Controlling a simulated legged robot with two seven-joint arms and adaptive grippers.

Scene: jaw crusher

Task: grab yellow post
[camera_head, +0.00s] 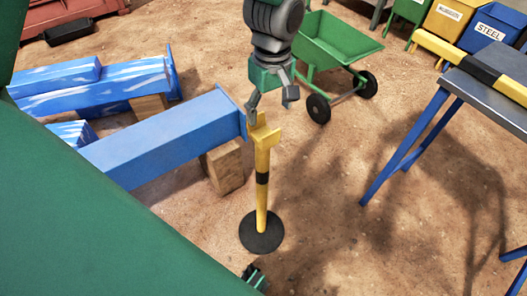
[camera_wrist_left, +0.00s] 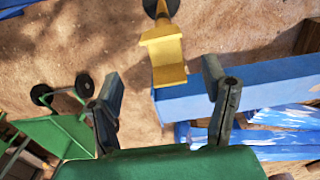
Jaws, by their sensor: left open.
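The yellow post (camera_head: 262,190) stands upright on a round black base (camera_head: 262,232), with a black band and a bracket-like yellow head. My left gripper (camera_head: 272,103) is open and empty, pointing down just above the post's head. In the left wrist view the yellow head (camera_wrist_left: 165,55) lies between the two spread fingers of the left gripper (camera_wrist_left: 160,75), and neither finger visibly touches it. The exact height gap cannot be told.
A blue beam (camera_head: 165,140) on a wooden block (camera_head: 223,168) ends right beside the post's head. A green wheelbarrow (camera_head: 335,45) stands behind. A steel-topped table (camera_head: 490,95) with blue legs is at the right. Dirt ground in front and right of the post is clear.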

